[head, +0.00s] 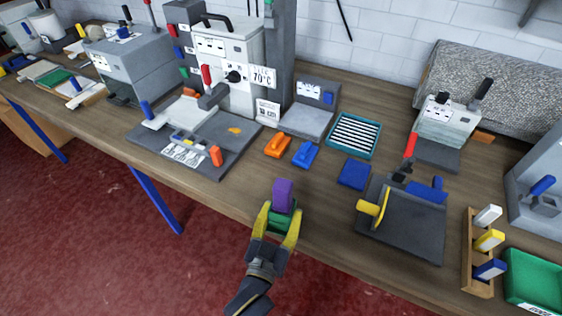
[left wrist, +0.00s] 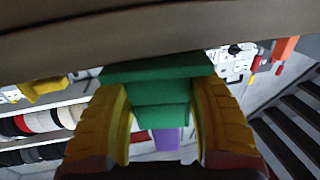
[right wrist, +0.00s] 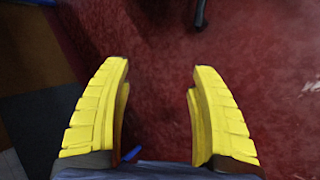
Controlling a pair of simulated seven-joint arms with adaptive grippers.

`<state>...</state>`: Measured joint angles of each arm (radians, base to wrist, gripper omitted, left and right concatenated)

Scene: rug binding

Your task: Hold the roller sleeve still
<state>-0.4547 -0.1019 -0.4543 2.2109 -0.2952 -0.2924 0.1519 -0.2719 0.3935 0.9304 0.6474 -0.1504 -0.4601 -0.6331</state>
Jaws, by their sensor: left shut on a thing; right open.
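My left gripper (head: 279,222) is shut on a green block-like piece (head: 279,221) with a purple upper part (head: 283,194), at the front edge of the bench. In the left wrist view the stepped green piece (left wrist: 162,100) sits between the two yellow fingers, with the purple part (left wrist: 167,139) behind it. My right gripper (right wrist: 160,75) is open and empty above the red floor in the right wrist view. It does not show in the head view. I cannot tell which thing is the roller sleeve.
The wooden bench (head: 320,231) has bare room right of my left gripper. A dark fixture with a yellow handle (head: 368,208) stands to the right. Orange (head: 278,146) and blue (head: 305,154) pieces lie behind. A wooden rack (head: 470,250) and green tray (head: 535,280) are at far right.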

